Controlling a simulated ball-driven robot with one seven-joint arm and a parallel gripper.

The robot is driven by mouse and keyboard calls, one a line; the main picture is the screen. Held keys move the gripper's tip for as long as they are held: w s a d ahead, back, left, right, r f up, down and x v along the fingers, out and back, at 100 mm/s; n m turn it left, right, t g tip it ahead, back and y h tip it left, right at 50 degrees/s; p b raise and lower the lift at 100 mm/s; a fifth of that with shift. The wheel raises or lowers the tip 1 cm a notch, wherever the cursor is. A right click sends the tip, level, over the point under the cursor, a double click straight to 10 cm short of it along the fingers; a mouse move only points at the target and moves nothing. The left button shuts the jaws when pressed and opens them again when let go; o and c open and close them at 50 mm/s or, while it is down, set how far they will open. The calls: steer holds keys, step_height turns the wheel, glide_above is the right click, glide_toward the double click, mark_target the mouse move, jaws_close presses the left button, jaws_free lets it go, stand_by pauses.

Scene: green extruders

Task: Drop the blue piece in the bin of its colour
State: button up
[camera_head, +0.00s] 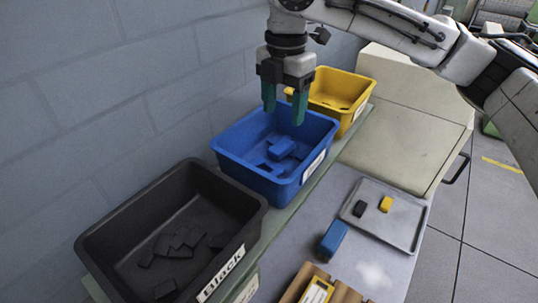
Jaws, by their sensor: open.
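My gripper (283,114) hangs over the blue bin (229,158), its two teal fingers pointing down, apart and with nothing seen between them. Several blue pieces (281,149) lie inside the blue bin below the fingers. A larger blue block (332,240) sits on the grey table, just left of the shallow grey tray (410,243). The tray holds a small black piece (359,208) and a small yellow piece (386,204); no blue piece shows in it.
A black bin (110,245) with several black pieces stands at front left, labelled Black. A yellow bin (358,84) stands behind the blue one. A brown wooden holder (345,295) is at the bottom edge. A block wall (100,90) runs behind the bins.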

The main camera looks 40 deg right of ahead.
step_height(320, 180, up, 9)
steer(key=shift+r+b, duration=0.15)
steer(key=shift+b, duration=0.3)
stand_by(0.3)
